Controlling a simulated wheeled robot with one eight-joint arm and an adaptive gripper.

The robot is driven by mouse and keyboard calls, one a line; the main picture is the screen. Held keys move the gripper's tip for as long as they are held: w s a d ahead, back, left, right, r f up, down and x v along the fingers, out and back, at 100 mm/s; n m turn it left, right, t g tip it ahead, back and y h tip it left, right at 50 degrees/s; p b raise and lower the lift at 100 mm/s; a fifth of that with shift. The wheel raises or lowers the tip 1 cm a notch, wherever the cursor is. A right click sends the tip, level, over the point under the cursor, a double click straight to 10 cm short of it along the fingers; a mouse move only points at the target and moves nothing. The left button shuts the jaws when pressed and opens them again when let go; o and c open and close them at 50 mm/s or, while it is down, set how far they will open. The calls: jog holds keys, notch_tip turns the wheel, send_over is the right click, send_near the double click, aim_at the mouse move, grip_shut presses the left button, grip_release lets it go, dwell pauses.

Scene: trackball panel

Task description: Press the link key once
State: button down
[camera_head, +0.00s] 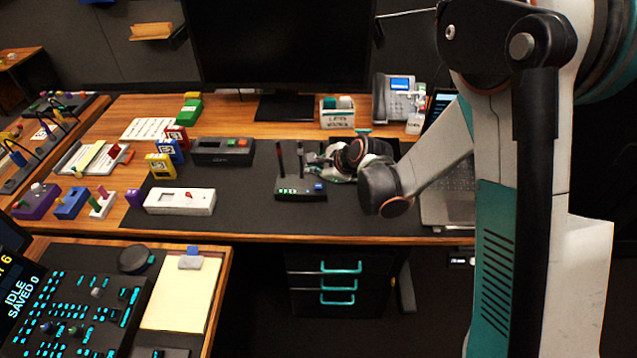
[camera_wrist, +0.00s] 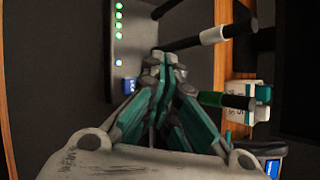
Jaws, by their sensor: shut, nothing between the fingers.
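My gripper (camera_head: 314,158) is shut and empty, just behind and above the router's right end. In the wrist view its closed fingertips (camera_wrist: 165,60) lie right of the key, apparently not touching it.
The antennas (camera_wrist: 207,38) rise close to my fingers. A laptop (camera_head: 447,205) is to the right, a monitor (camera_head: 280,45) and a small labelled box (camera_head: 337,113) behind. A white box (camera_head: 180,201) stands left; the mat between is clear.

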jog(key=shift+r+p, duration=0.55)
jog(key=shift+r, duration=0.7)
jog(key=s+d+r+n+h, duration=0.3)
jog(key=s+d+r+n, duration=0.7)
jog(key=s+r, duration=0.4)
jog(key=s+d+r+n+h, duration=0.1)
jog(key=s+d+n, duration=0.3)
jog(key=s, duration=0.4)
jog(key=s+d+r+n+h, duration=0.2)
jog(key=s+d+n, duration=0.3)
jog(key=s, duration=0.3)
jog(key=shift+s+d+r, duration=0.15)
jog(key=shift+d+r, duration=0.1)
jog(key=shift+d, duration=0.25)
